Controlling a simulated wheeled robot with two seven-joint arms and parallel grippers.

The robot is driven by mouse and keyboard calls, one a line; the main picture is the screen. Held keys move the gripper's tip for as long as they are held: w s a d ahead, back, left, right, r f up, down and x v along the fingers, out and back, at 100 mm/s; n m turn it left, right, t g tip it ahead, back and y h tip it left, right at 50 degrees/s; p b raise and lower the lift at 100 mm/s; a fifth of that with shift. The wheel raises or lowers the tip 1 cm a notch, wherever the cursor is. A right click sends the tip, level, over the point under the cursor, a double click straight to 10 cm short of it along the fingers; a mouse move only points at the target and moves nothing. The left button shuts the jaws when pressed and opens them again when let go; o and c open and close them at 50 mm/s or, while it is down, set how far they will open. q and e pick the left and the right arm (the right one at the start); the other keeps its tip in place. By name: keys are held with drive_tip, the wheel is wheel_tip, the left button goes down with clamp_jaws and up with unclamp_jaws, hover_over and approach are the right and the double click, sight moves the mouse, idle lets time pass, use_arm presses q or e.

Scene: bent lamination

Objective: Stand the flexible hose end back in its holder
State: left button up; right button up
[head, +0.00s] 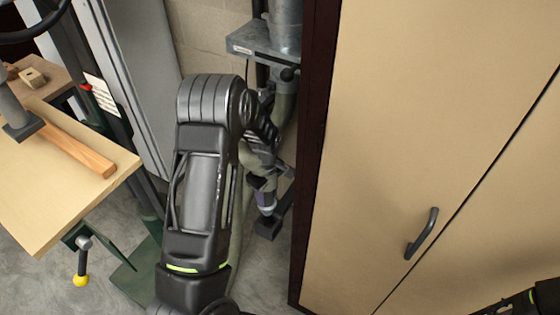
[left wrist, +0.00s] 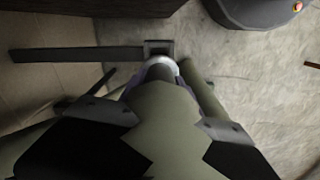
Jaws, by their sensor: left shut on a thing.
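The flexible hose is grey-green; its upper part (head: 286,103) hangs beside the cabinet in the head view. Its end piece (head: 265,201) has a pale purple band and points down. In the left wrist view the end piece (left wrist: 162,125) runs away from me toward the holder. The holder is a dark bracket (head: 268,229) low by the cabinet, with a flat bar (left wrist: 80,54) in the left wrist view. The tip lines up with the holder, but I cannot tell whether it is inside. My left gripper (left wrist: 163,115) is shut on the end piece.
A tall beige cabinet (head: 400,130) with a dark edge stands close on the right. A grey metal shelf (head: 255,40) sits above the hose. Some floor is free below.

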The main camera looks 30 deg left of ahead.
use_arm(q)
drive_tip(key=shift+w+r, duration=0.15)
drive_tip(key=shift+w, duration=0.05)
use_arm(e)
drive_tip(key=shift+w+r, duration=0.2)
drive_tip(key=shift+r, duration=0.1)
use_arm(q)
drive_tip(key=shift+s, duration=0.15)
